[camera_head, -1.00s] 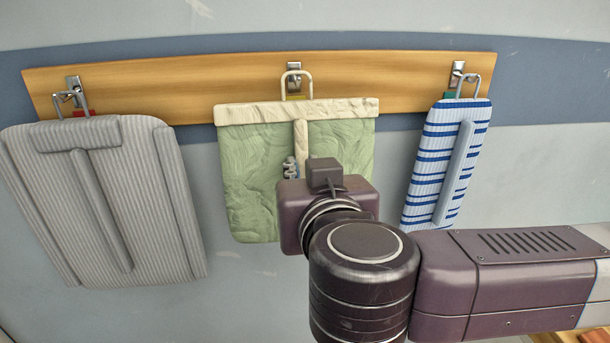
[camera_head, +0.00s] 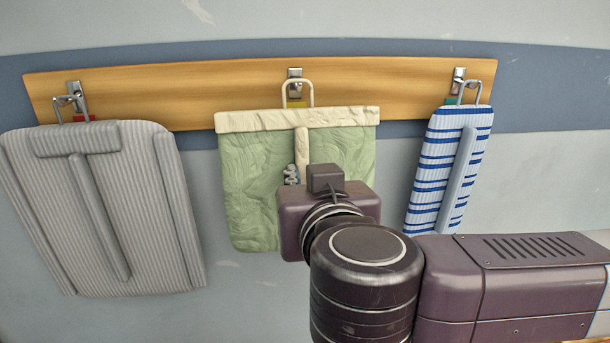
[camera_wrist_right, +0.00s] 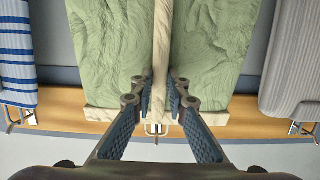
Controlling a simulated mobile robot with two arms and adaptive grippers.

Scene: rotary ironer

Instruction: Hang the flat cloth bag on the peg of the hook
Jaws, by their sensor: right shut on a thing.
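The flat cloth bag (camera_head: 250,185) is green with a cream top band and a cream central rib. It hangs upright in front of the wall, its cream wire loop (camera_head: 312,90) at the middle metal hook (camera_head: 295,76). In the right wrist view, the gripper (camera_wrist_right: 160,88) is shut on the bag's rib (camera_wrist_right: 162,40). My left gripper is out of view.
A wooden board (camera_head: 200,90) on the wall carries the hooks. A grey striped bag (camera_head: 105,210) hangs at the left hook, and a blue-and-white striped bag (camera_head: 445,170) at the right hook. Bare wall shows between the bags.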

